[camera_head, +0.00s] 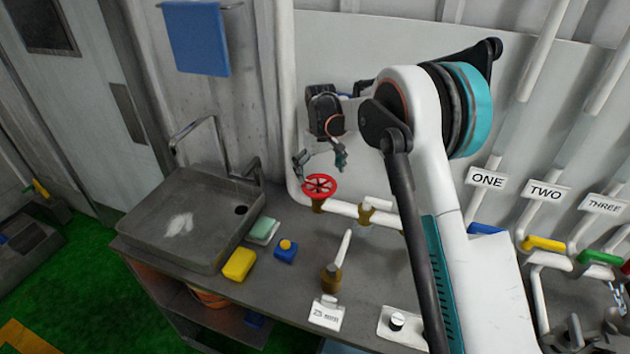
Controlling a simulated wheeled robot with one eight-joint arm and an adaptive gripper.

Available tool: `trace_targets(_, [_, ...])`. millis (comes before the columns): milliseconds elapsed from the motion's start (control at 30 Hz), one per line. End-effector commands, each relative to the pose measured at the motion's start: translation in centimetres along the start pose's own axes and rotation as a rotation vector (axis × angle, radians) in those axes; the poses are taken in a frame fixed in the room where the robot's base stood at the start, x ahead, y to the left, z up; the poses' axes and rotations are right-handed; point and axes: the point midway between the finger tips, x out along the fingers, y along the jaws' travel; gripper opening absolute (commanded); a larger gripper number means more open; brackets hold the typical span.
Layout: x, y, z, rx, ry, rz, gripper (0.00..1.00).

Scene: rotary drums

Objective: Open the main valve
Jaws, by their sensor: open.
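A red round handwheel valve (320,185) sits on a brass fitting on the white pipe, at the back of the counter right of the sink. It is the likely main valve, though no label on it is legible. My gripper (320,159) is open just above the wheel, its two fingers pointing down on either side of the wheel's far part. I cannot tell whether a finger touches the rim. Another brass valve with a white lever (343,248) stands on the counter nearer me, with a small white label (326,313) in front.
A grey sink (170,225) with a faucet is at left. Yellow sponge (239,264), blue block (286,250) and a green-white sponge (264,230) lie on the counter. Signs ONE (487,181), TWO (545,190) and THREE (604,204) mark pipes at right. My arm hides part of the counter.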

Motion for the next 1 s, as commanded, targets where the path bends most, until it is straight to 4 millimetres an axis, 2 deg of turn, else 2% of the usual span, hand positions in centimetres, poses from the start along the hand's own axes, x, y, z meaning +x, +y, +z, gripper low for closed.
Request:
trace_targets(100, [1.8, 0.0, 0.0, -0.001, 0.000, 0.000, 1.00])
trace_targets(233, [3.0, 0.0, 0.0, -0.001, 0.000, 0.000, 1.00])
trace_targets(600, [3.6, -0.1, 0.0, -0.001, 0.000, 0.000, 1.00])
trace_targets(767, [3.6, -0.1, 0.0, -0.001, 0.000, 0.000, 0.64])
trace_targets(867, [3.6, -0.1, 0.0, -0.001, 0.000, 0.000, 0.59])
trace_targets(1000, [3.7, -0.1, 0.0, -0.001, -0.001, 0.000, 0.59])
